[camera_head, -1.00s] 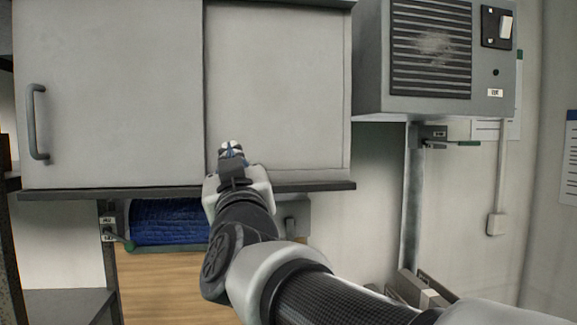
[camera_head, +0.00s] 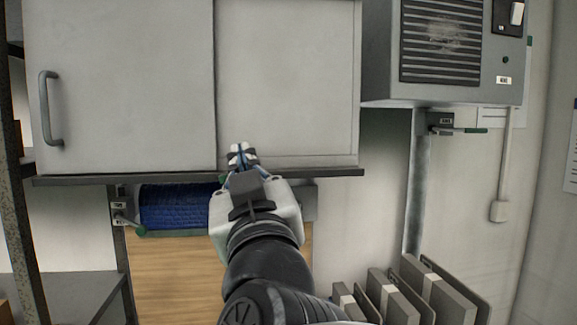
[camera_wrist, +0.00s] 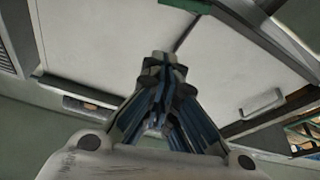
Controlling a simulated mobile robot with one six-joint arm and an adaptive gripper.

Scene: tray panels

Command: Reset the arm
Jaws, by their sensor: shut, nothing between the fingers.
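My gripper (camera_head: 241,156) is in the middle of the head view, at the lower edge of a grey cabinet (camera_head: 290,80). Its fingers are together with nothing between them. In the wrist view my gripper (camera_wrist: 165,68) points toward the cabinet's pale panels (camera_wrist: 230,75), fingers closed. I cannot tell whether the fingertips touch the cabinet. My arm reaches up from the bottom of the head view and hides part of the space below the cabinet.
The cabinet's left panel has a dark handle (camera_head: 50,108). A blue roll (camera_head: 180,206) sits below it, above a wooden surface (camera_head: 170,280). A grey vented box (camera_head: 380,60) hangs at right. Grey upright panels (camera_head: 440,295) stand at lower right.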

